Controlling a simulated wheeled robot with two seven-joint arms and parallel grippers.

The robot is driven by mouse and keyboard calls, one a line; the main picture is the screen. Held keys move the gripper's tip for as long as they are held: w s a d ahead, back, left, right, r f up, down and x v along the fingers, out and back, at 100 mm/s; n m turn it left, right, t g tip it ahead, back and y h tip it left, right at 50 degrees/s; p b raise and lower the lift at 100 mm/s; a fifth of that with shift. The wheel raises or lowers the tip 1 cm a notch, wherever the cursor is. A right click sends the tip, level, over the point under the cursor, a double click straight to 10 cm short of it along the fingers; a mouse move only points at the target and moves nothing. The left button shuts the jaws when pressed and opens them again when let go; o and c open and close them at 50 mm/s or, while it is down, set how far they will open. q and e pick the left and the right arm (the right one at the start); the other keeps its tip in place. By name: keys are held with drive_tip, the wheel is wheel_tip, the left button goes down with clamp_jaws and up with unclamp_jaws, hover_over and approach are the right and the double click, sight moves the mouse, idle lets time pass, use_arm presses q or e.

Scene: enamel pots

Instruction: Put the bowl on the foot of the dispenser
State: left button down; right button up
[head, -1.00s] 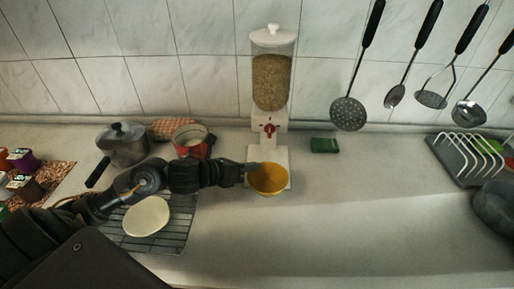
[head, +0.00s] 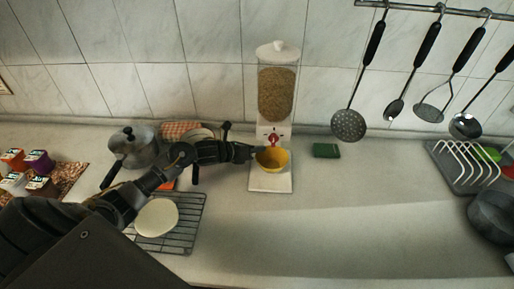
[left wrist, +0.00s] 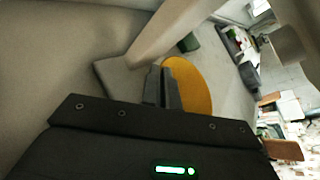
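The yellow bowl (head: 272,161) is upright over the back part of the white foot (head: 270,184) of the dispenser (head: 277,95), just below its red knob. I cannot tell whether the bowl touches the foot or is slightly above it. My left gripper (head: 255,153) comes in from the left and is shut on the bowl's left rim. In the left wrist view, the fingers (left wrist: 163,86) are close together at the edge of the bowl (left wrist: 196,86). My right gripper is not in view.
A wire rack (head: 184,232) with a pale round plate (head: 157,217) lies under my left arm. A grey pot (head: 132,144) stands behind it. A green sponge (head: 326,150) lies right of the dispenser. The counter at front right is clear.

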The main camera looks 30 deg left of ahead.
use_arm(q)
drive_tip(key=shift+f, duration=0.25)
drive_tip(key=shift+f, duration=0.1)
drive_tip(key=shift+f, duration=0.1)
drive_tip(key=c, duration=1.7)
unclamp_jaws()
